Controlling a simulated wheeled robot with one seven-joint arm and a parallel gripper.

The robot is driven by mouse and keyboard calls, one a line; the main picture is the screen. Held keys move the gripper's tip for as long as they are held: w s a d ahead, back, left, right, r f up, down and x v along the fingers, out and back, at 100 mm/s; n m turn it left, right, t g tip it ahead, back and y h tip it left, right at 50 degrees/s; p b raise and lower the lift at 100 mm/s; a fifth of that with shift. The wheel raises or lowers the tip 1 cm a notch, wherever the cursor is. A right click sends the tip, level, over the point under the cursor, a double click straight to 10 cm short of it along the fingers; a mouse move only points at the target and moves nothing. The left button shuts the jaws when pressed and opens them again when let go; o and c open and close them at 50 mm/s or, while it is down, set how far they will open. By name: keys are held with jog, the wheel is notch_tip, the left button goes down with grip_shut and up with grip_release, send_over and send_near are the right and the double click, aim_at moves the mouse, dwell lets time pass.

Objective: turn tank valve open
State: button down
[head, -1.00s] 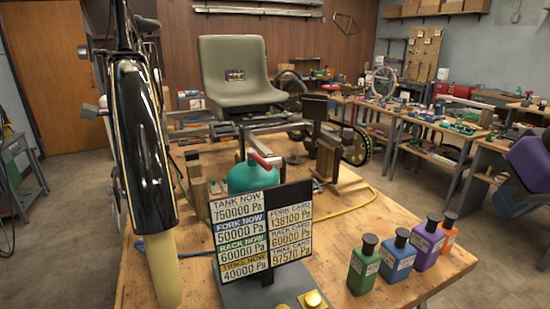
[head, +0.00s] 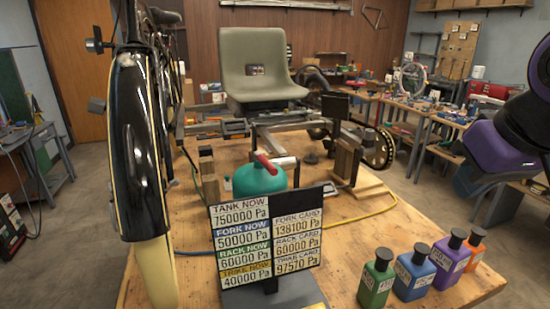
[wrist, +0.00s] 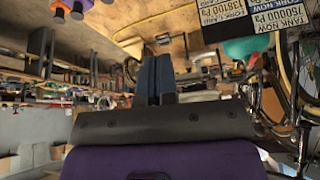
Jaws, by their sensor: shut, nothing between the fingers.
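The teal tank (head: 258,181) stands on the wooden bench behind the gauge board, with a red valve handle (head: 267,165) tilted across its top. The gauge board (head: 240,245) reads tank now 750000 Pa. My gripper (wrist: 156,60) shows its two blue-grey fingers together and empty, apart from the tank. In the head view only purple and black links of my arm show at the right edge; the fingers are out of frame.
Several coloured bottles (head: 412,271) stand at the bench's front right. A black fender (head: 140,150) with a cream tire rises at the left. The grey seat (head: 258,65) and its frame stand behind the tank. A yellow hose (head: 350,218) lies on the bench.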

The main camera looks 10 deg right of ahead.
aim_at(266, 163)
jog(key=w+a+f+n+g+y, duration=0.1)
jog(key=w+a+n+y, duration=0.4)
jog(key=w, duration=0.8)
jog(key=w+a+f+g+y, duration=0.1)
jog(key=w+a+f+y, duration=0.1)
jog(key=w+a, duration=0.8)
jog(key=w+r+x, duration=0.1)
jog(key=x, duration=0.8)
jog(key=shift+w+a+f, duration=0.2)
jog(key=shift+w+a, duration=0.3)
jog(key=shift+a, duration=0.1)
jog(key=shift+s+a, duration=0.5)
jog(key=shift+a, duration=0.4)
